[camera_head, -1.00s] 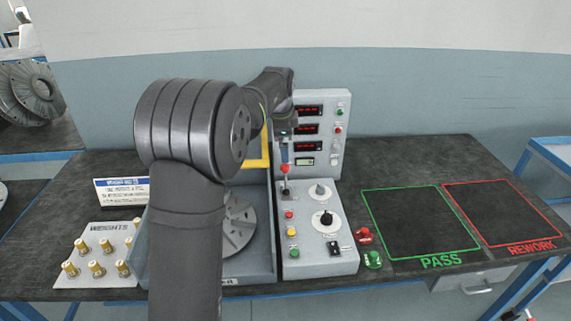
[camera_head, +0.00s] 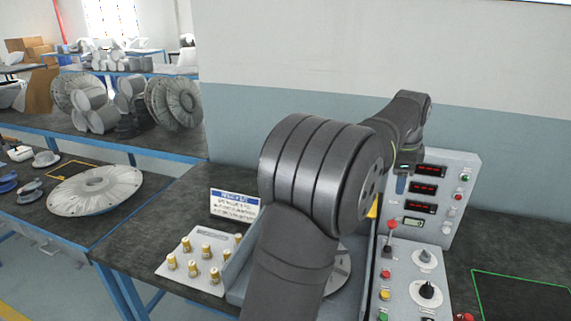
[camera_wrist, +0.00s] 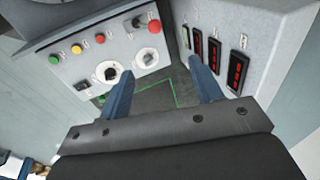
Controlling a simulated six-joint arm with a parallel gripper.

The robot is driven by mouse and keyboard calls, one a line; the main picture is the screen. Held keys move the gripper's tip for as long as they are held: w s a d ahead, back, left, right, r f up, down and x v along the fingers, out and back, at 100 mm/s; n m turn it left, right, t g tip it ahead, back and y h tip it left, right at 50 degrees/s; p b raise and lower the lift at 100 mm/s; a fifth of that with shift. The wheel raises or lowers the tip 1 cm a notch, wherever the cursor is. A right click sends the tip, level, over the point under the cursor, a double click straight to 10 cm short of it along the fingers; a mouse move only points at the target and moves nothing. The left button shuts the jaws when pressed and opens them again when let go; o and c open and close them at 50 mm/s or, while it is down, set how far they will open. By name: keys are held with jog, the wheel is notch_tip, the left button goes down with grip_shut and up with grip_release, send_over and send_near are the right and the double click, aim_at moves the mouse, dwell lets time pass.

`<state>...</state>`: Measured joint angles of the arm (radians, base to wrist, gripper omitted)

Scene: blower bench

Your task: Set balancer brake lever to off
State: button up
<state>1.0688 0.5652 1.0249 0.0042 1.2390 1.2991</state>
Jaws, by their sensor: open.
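The brake lever (camera_head: 391,228), a thin stalk with a red knob, stands up from the sloped grey control panel (camera_head: 405,270) in the head view. Its red knob (camera_wrist: 154,26) shows from above in the wrist view, and its stalk is hardly visible there. My gripper (camera_head: 402,182) hangs above and just behind the knob, apart from it. In the wrist view my gripper (camera_wrist: 162,70) has its two blue fingers spread, with nothing between them. Any label at the lever is too small to read.
An upright display panel (camera_head: 440,190) with red readouts stands close behind my gripper. A black knob (camera_head: 427,292) and coloured buttons share the control panel. A weights tray (camera_head: 205,260) and a sign (camera_head: 235,205) are left of my arm.

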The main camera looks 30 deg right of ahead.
jog(key=shift+c, duration=0.4)
jog(key=n+t, duration=0.1)
jog(key=n, duration=2)
send_near(393, 221)
jog(key=x, duration=0.9)
jog(key=shift+d+f, duration=0.1)
jog(key=shift+f, duration=0.3)
jog(key=shift+c, duration=0.2)
grip_shut()
